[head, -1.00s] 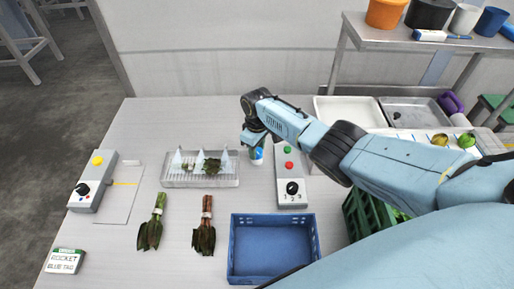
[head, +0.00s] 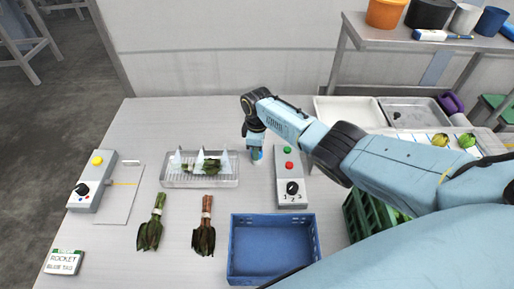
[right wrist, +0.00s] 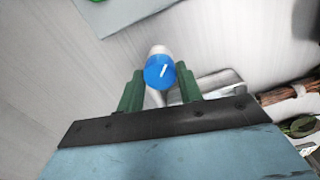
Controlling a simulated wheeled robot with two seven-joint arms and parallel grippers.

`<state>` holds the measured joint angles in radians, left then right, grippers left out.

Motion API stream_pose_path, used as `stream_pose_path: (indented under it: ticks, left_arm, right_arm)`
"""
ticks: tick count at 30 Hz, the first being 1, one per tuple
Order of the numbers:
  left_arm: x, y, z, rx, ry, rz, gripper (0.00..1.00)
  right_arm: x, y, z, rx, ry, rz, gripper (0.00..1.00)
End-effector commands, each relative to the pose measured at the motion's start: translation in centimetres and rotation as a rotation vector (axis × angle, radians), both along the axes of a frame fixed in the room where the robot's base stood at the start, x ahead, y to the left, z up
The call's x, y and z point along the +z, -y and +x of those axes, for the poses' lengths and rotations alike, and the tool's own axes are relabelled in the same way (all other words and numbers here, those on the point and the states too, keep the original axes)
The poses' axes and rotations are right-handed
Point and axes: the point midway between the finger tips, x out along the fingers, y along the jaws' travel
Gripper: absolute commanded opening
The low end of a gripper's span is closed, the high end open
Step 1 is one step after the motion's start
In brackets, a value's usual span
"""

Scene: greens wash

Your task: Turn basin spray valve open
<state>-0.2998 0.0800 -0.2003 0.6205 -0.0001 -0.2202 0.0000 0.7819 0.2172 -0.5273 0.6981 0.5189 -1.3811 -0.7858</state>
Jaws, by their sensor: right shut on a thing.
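The basin spray valve is a blue round knob (right wrist: 160,71) with a white line mark on a pale post. It stands between the wash basin and the control box, and it also shows in the head view (head: 257,156), partly hidden by my gripper. My right gripper (right wrist: 160,90) points down over it with its green fingers on both sides, shut on the knob. The clear wash basin (head: 200,183) sits left of the valve, with leafy greens (head: 209,167) and pale spray cones in it. My left gripper is not in view.
A grey control box (head: 291,178) with green and red buttons and a dial stands right of the valve. A blue crate (head: 272,248) lies in front. Two leaf bunches (head: 151,226) (head: 204,230) lie left of it. A second box (head: 92,182) is at far left.

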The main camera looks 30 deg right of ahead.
Motion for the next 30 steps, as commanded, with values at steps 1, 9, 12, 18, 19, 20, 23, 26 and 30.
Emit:
stream_pose_path:
  ticks: [1,9,12,18,19,20,23,26,30]
  left_arm:
    - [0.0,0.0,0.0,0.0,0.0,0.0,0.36]
    - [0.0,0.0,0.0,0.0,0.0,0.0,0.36]
    - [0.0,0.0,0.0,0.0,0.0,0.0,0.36]
    - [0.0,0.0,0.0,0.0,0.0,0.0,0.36]
    - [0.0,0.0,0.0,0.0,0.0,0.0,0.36]
    - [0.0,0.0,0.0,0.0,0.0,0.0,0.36]
    - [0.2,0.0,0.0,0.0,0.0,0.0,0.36]
    - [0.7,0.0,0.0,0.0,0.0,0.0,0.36]
    - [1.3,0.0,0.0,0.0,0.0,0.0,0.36]
  right_arm:
    - [0.0,0.0,0.0,0.003,-0.001,-0.001,0.13]
    - [0.0,0.0,0.0,0.002,-0.001,-0.001,0.47]
    - [0.0,0.0,0.0,0.002,-0.001,-0.001,0.57]
    - [0.0,0.0,0.0,0.001,0.0,0.0,0.57]
    - [0.0,0.0,0.0,0.001,0.0,0.0,0.57]
    - [0.1,0.0,0.0,0.001,0.0,0.0,0.57]
    - [0.6,0.0,0.0,0.001,0.001,0.0,0.57]
    - [1.8,0.0,0.0,0.001,0.003,0.0,0.57]
    - [4.6,0.0,0.1,0.001,0.005,0.0,0.57]
